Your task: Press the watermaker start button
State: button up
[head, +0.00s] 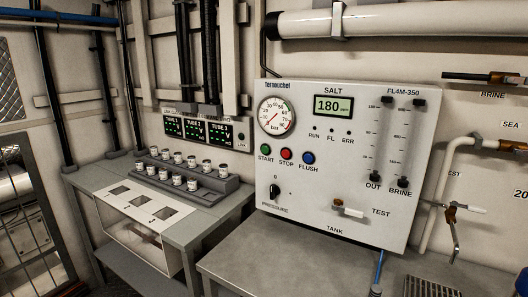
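The watermaker panel (345,200) is a pale box on the wall in the right half of the head view. Its green start button (267,149) is at the left, below the round gauge (276,115), with the label START under it. To its right are the red stop button (287,154) and the blue flush button (308,158). The salt display (333,106) reads 180, and small RUN, FL and ERR lamps (331,131) below it look dark. My gripper is not in this view, and nothing covers the start button.
A grey bench (235,268) lies below the panel. A valve (452,208) and pipes jut out at right. A large white tube (400,21) runs above the panel.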

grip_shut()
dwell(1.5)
